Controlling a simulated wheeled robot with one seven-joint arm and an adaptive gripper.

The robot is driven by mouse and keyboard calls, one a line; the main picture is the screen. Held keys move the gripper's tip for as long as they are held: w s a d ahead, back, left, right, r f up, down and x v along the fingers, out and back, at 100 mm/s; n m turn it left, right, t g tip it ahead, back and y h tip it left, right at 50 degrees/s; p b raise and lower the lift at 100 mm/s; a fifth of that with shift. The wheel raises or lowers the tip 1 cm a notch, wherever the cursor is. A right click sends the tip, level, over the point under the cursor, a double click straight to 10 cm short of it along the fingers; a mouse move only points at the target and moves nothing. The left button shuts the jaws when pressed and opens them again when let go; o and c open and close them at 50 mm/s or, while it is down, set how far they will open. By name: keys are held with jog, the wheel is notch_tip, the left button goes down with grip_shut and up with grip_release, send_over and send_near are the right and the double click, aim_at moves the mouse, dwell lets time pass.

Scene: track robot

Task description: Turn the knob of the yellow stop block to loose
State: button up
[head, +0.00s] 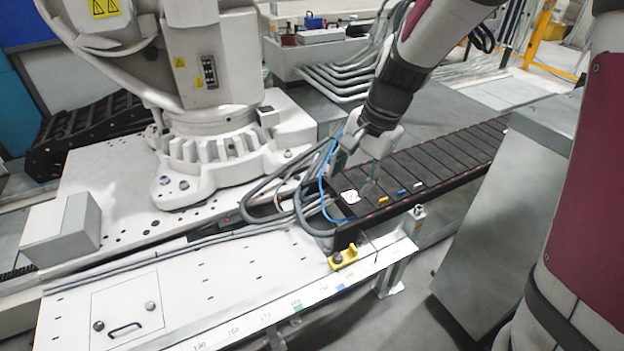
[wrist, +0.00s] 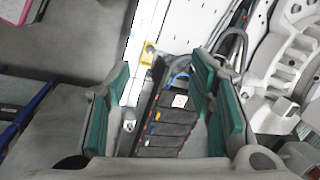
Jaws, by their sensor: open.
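The yellow stop block (head: 350,252) sits at the edge of the white track plate, close to the end of the black cable chain. Its small dark knob (head: 338,258) is on its left side. In the wrist view the yellow block (wrist: 147,58) is small, beyond and between the fingertips, with the knob (wrist: 150,48) beside it. I cannot read the knob's setting. My gripper (head: 356,170) is open and empty above the cable chain, apart from the block. Its teal-padded fingers (wrist: 165,85) frame the chain in the wrist view.
The black cable chain (head: 450,160) runs back right, with a white tag (head: 350,197) and small coloured clips near its end. Grey hoses and a blue cable (head: 322,180) loop left of my gripper. A large white robot base (head: 225,150) stands left. The plate (head: 230,290) has bare room.

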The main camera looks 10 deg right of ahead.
jog(key=w+d+f+m+b, duration=0.1)
jog(key=w+f+m+b, duration=0.2)
jog(key=f, duration=0.6)
jog(key=w+f+m+b, duration=0.1)
jog(key=w+f+b, duration=0.25)
jog(key=f, duration=0.55)
jog(key=m+g+h+b, duration=0.1)
jog(key=m+h+b, duration=0.1)
jog(key=b, duration=0.1)
send_near(338, 256)
notch_tip(338, 256, down, 9)
jog(key=b, duration=0.5)
jog(key=shift+w+a+b, duration=0.1)
jog(key=shift+w+b, duration=0.05)
jog(key=shift+b, duration=0.15)
jog(key=c, duration=1.2)
